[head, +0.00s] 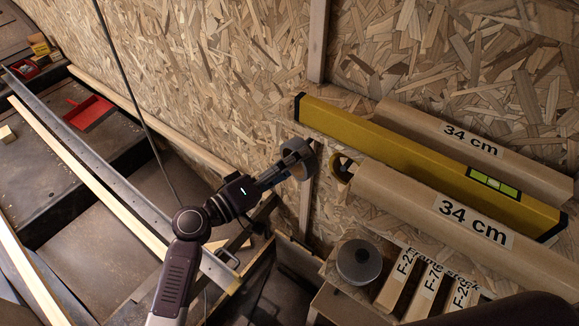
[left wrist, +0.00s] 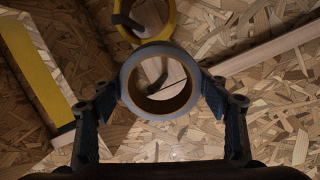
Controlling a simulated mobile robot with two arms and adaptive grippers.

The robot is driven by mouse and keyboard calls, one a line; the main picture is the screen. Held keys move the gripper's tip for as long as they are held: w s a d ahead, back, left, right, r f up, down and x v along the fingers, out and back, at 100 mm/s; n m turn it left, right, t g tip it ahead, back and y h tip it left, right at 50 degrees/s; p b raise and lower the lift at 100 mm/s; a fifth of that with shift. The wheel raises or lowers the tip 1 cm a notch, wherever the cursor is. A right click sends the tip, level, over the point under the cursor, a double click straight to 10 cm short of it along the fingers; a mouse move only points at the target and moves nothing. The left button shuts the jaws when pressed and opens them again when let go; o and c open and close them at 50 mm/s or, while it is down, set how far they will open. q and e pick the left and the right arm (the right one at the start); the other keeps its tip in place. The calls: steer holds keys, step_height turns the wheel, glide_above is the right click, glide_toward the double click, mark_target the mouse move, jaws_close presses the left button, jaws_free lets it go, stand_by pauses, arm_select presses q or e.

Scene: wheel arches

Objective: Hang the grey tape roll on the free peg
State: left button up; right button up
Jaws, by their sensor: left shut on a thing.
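My left gripper (head: 294,160) is shut on the grey tape roll (head: 302,169), close to the chipboard wall. In the left wrist view, the fingers (left wrist: 160,88) grip the roll (left wrist: 125,84) from both sides, its hole facing the camera. A dark peg (left wrist: 157,84) shows through this hole; I cannot tell whether its tip is inside the roll or behind it. Beside it, a yellow tape roll (head: 337,166) hangs on another dark peg; it also shows in the left wrist view (left wrist: 168,30). My right gripper is not in view.
A yellow spirit level (head: 400,148) and cardboard tubes marked 34 cm (head: 440,205) lie right of the pegs. Below are a round grey object (head: 359,262) and several labelled wooden pieces (head: 428,287).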

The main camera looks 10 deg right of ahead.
arm_select(q)
steer(key=shift+w+d+f+b, duration=0.2)
steer(key=shift+w+d+b, duration=0.2)
steer(key=shift+w+d, duration=0.25)
steer(key=shift+w+d+f+b, duration=0.25)
steer(key=shift+w+d+b, duration=0.15)
steer(key=shift+w+d, duration=0.3)
steer(key=shift+w+d+f+b, duration=0.2)
steer(key=shift+w+d+b, duration=0.2)
steer(key=shift+w+d, duration=0.25)
steer(key=o, duration=1.3)
steer(key=v, duration=1.2)
steer(key=shift+r, duration=0.1)
